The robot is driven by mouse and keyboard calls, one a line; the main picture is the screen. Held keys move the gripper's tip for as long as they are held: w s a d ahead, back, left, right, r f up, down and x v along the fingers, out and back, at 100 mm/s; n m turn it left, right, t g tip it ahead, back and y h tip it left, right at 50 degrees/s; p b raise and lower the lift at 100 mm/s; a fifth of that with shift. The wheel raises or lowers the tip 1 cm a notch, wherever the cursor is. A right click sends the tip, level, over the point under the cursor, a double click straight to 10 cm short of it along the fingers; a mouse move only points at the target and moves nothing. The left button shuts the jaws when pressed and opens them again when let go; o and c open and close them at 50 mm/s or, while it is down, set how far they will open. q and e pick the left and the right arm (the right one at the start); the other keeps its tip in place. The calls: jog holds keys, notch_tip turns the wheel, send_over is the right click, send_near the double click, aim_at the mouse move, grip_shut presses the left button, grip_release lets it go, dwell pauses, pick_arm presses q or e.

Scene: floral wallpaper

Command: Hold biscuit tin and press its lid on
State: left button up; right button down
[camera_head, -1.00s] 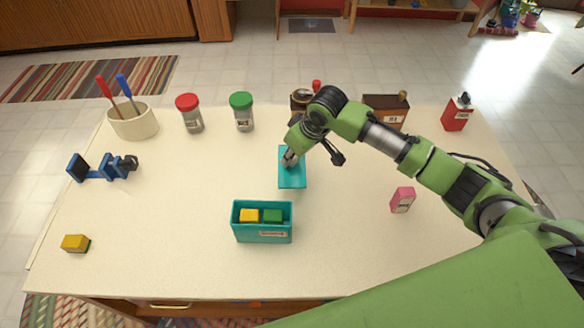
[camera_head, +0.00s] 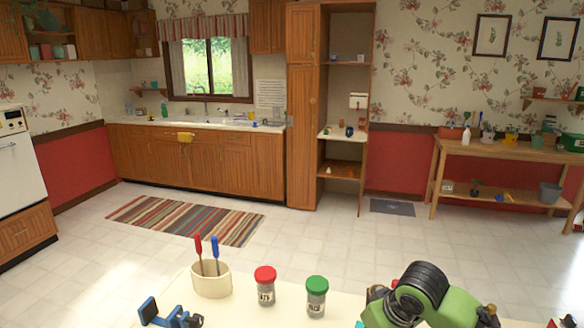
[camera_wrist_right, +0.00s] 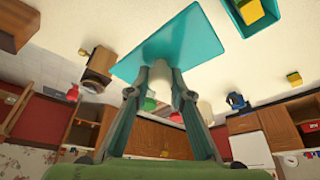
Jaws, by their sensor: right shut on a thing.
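In the right wrist view the teal lid (camera_wrist_right: 183,42) is a flat plate with a pale knob at its middle. My right gripper (camera_wrist_right: 160,74) is shut on that knob. I cannot tell whether the lid touches the table. The teal biscuit tin (camera_wrist_right: 231,14) is partly in view at the top right, apart from the lid, with its open side showing a yellow block (camera_wrist_right: 251,11) inside. In the head view only part of my right arm shows at the bottom edge; its fingers and the tin are out of frame. My left gripper is in neither view.
In the head view the far table edge holds a cream pot (camera_head: 211,281) with red- and blue-handled tools, a red-lidded jar (camera_head: 265,289), a green-lidded jar (camera_head: 316,299) and a blue clamp-like thing (camera_head: 165,315). Cabinets, a striped rug and a wooden bench stand beyond.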

jog(key=s+d+r+m+h+b, duration=0.1)
jog(key=s+d+r+m+b, duration=0.1)
jog(key=s, duration=0.8)
notch_tip(320, 180, up, 3)
jog(key=shift+s+d+r+m+h+b, duration=0.1)
jog(key=shift+s+d+m+h+b, duration=0.15)
jog(key=shift+m+b, duration=0.6)
jog(key=shift+m+p, duration=0.25)
jog(key=shift+p, duration=0.05)
